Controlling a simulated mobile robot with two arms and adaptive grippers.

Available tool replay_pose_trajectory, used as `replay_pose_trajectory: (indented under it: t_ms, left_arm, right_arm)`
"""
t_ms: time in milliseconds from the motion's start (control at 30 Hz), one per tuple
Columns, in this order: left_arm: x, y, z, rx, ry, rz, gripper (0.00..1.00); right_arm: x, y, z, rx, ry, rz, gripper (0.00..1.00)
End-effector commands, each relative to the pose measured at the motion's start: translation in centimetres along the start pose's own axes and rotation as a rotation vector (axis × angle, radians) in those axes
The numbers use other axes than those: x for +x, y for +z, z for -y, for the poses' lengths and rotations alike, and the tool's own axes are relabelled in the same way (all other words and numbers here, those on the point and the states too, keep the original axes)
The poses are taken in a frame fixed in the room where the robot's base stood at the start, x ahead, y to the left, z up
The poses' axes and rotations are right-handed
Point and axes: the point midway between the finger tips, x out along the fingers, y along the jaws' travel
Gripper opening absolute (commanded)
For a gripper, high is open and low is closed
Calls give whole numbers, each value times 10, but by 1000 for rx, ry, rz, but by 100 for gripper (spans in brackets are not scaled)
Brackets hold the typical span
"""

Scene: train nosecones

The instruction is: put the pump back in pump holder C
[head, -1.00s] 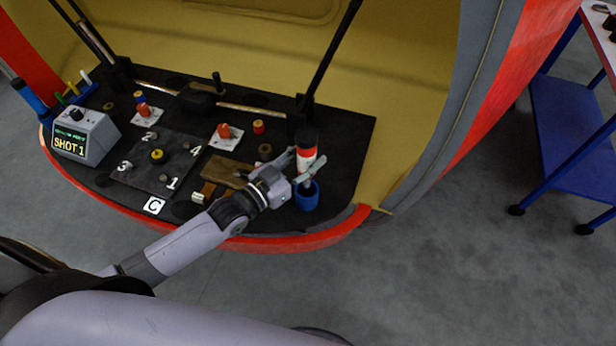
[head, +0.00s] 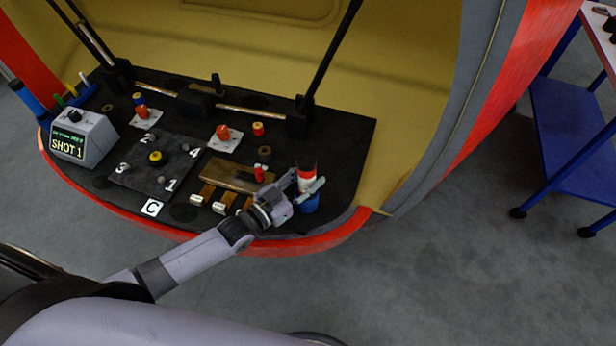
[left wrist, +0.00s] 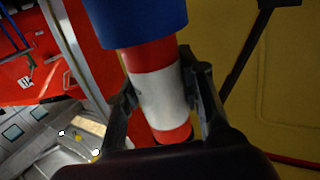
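My left gripper (head: 305,186) is shut on the pump, one finger on each side. In the left wrist view the fingers (left wrist: 162,92) flank the pump's white band (left wrist: 160,98), and a blue cylinder (left wrist: 135,20) surrounds the pump's red end. My right gripper is not in view.
A grey box with a SHOT 1 display (head: 82,138) stands at the left. Several brass pieces, a brown block (head: 236,174) and small red parts lie beside my left gripper. Dark rods rise behind. A blue cart (head: 570,120) stands at the far right.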

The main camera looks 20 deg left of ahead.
Motion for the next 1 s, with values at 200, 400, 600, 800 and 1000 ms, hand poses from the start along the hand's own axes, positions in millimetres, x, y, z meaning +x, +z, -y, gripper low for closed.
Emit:
replay_pose_trajectory:
  t_ms: [200,400,600,800,1000]
  left_arm:
    - [0,0,0,0,0,2,49]
    - [0,0,0,0,0,2,55]
    - [0,-2,0,0,0,2,55]
    - [-22,-1,0,0,-1,5,55]
    - [-67,-1,0,0,1,6,55]
  right_arm:
    - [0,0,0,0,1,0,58]
    - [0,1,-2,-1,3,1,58]
    - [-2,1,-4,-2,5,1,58]
    - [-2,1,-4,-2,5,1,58]
    - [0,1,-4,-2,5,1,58]
